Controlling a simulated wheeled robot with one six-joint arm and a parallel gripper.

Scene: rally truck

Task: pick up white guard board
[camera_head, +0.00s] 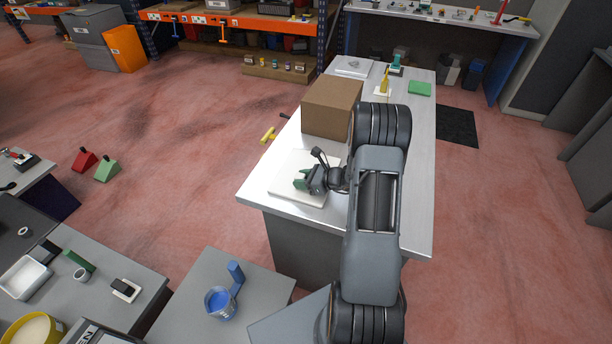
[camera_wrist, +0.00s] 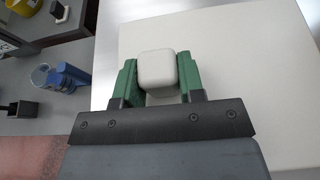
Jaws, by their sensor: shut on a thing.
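The white guard board (camera_head: 291,184) is a flat pale square panel at the near end of the white-topped workbench. It fills much of the wrist view (camera_wrist: 240,80). A pale rounded block (camera_wrist: 157,70), which looks like a knob or handle on the board, sits between the green fingers of my gripper (camera_wrist: 156,80). Both fingers press against its sides, so my gripper is shut on it. In the head view my gripper (camera_head: 303,182) is over the board, and part of the board is hidden by it. I cannot tell whether the board touches the bench.
A brown cardboard box (camera_head: 331,106) stands on the bench just behind the board. A yellow-handled tool (camera_head: 268,135) sticks out at the bench's left edge. A grey table with a blue cup (camera_head: 220,302) stands in front. Open red floor lies to the left.

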